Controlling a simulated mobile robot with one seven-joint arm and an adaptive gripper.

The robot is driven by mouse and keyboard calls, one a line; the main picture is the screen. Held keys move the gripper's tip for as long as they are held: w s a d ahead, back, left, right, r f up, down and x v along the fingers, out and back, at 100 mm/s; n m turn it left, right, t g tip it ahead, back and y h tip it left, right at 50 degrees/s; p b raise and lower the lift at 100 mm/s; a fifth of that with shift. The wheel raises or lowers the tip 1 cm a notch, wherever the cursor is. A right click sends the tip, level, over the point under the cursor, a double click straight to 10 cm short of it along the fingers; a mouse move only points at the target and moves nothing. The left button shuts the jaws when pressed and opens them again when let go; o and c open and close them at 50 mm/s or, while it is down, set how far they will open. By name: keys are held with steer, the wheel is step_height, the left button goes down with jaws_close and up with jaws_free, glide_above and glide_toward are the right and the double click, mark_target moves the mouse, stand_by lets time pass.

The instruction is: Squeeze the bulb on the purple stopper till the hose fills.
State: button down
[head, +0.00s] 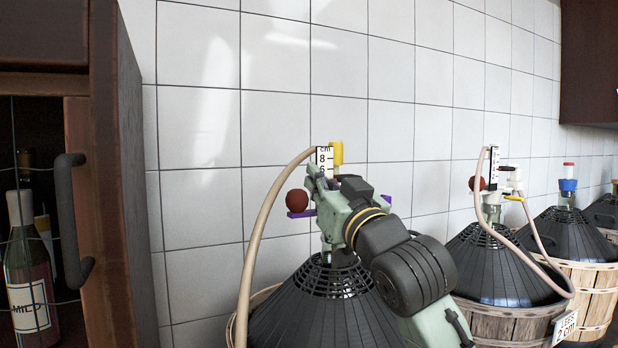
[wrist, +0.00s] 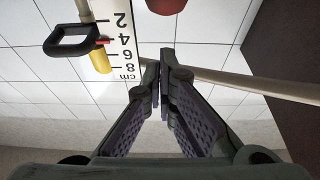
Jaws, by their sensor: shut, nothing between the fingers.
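The dark red bulb (head: 297,201) sits on the left end of the purple stopper (head: 301,213) of the nearest demijohn (head: 290,318). Its edge shows at the top of the wrist view (wrist: 167,5). My arm hides most of the stopper. My gripper (head: 318,172) is in front of the white cm scale (head: 324,158), right of and above the bulb in the head view. In the wrist view my gripper (wrist: 159,60) is shut and empty, its fingertips apart from the bulb. The beige hose (head: 262,225) arches down left; it passes behind the fingertips in the wrist view (wrist: 240,82).
A yellow cap (head: 336,152) stands beside the scale. A black loop-shaped part (wrist: 75,41) shows near the scale. A second demijohn (head: 500,265) with its own hose stands at right, others beyond. A wooden cabinet (head: 118,180) with a bottle (head: 30,275) is at left. A tiled wall is behind.

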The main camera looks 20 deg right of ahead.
steer(key=v, duration=0.5)
steer(key=shift+s+b, duration=0.1)
steer(key=shift+b, duration=0.3)
stand_by(1.3)
